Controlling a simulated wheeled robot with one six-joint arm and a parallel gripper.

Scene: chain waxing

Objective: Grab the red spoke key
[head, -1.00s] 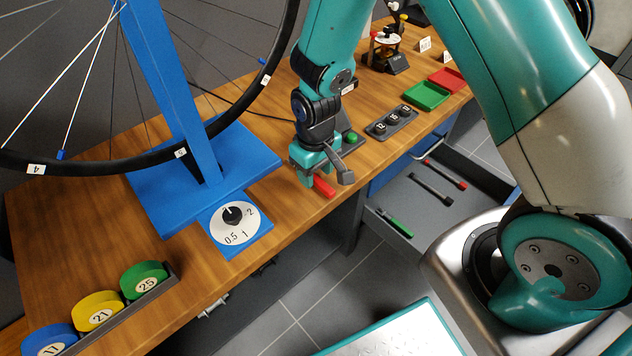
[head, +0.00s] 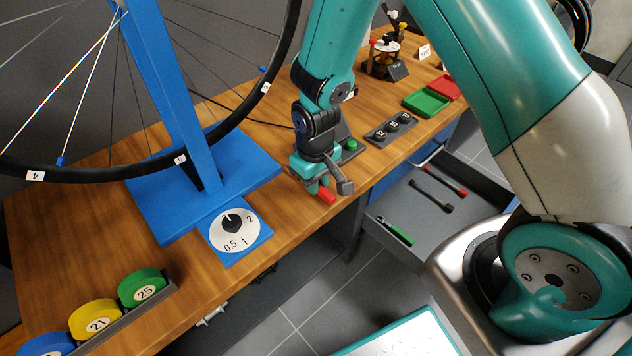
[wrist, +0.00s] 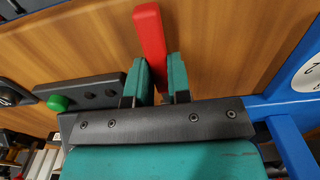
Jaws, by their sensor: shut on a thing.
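The red spoke key (head: 326,197) shows as a short red bar at the front edge of the wooden bench. My gripper (head: 320,186) is shut on it, and the bar sticks out from between the teal fingers. In the wrist view, the red bar (wrist: 150,35) rises from between my two gripper fingers (wrist: 160,80), with wooden bench top behind it. The end of the key inside the jaws is hidden. I cannot tell whether the key touches the bench.
A blue stand (head: 255,165) with a wheel and a dial (head: 233,235) is to the left. A black box with a green button (head: 351,145) is close behind my gripper. An open drawer (head: 405,195) with several tools lies below right.

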